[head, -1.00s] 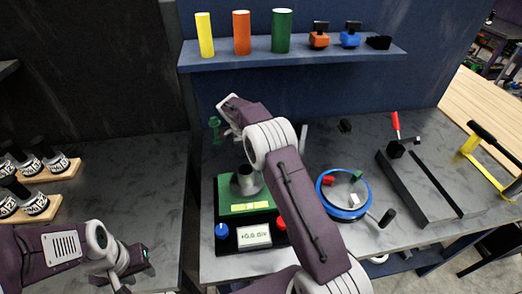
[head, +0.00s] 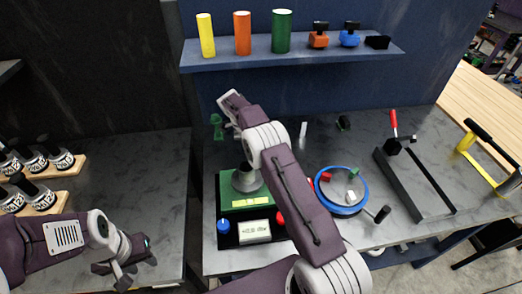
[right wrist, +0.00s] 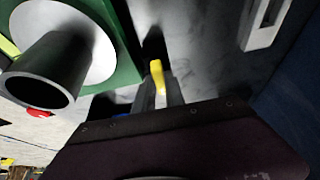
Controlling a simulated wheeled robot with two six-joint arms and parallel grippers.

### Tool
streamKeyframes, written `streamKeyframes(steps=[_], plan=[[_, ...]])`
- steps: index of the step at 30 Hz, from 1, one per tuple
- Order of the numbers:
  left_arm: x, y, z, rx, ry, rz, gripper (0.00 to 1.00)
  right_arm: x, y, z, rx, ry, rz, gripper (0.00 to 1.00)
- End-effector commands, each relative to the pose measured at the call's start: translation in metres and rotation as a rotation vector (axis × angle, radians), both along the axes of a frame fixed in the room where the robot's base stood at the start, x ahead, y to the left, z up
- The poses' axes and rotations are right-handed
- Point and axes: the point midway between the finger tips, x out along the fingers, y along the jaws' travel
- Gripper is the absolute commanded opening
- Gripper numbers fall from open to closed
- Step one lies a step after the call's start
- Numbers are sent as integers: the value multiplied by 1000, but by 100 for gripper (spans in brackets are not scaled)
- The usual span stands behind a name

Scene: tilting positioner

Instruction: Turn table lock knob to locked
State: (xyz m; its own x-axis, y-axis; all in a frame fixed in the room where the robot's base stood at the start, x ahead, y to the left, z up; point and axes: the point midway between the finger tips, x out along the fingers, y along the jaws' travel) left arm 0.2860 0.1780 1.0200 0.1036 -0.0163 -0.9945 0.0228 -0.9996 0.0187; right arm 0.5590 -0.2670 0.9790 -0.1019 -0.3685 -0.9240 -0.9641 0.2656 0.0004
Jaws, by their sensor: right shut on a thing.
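The positioner is a green block (head: 232,203) with a grey metal cylinder (head: 245,180) on top. A white display (head: 255,231), a blue knob (head: 223,226) and a red knob (head: 281,218) are at its front. In the right wrist view the cylinder (right wrist: 38,80) is at the left. There my right gripper (right wrist: 157,88) is shut on a small yellow piece (right wrist: 157,74) beside the green block; I cannot tell if this is the lock knob.
A blue-rimmed round tray (head: 320,203) with small coloured pieces is right of my right arm. A dark rail fixture (head: 418,185) with a red handle stands farther right. Blocks with jars (head: 40,198) are at far left. A shelf (head: 290,52) crosses the back wall.

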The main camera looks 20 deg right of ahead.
Motion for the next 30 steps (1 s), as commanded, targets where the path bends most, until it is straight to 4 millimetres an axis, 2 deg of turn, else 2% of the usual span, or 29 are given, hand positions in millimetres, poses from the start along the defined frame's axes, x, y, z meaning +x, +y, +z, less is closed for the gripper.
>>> streamKeyframes(steps=[2,3,5,14,17,23,27,30], plan=[[0,0,0,0,0,0,36,0,1,0,1,-2,-1,0],[0,0,0,0,0,0,36,0,1,0,1,-2,-1,23],[0,0,0,0,0,0,36,0,0,0,2,-2,-1,36],[0,0,0,0,0,0,36,0,1,1,1,-2,-1,36],[0,0,-2,0,0,0,36,2,4,8,0,-3,0,36],[0,0,1,0,0,0,36,6,19,48,1,-5,1,36],[0,0,20,0,0,0,36,8,28,74,1,-3,1,36],[0,0,34,0,0,0,36,9,32,84,1,-1,1,36]])
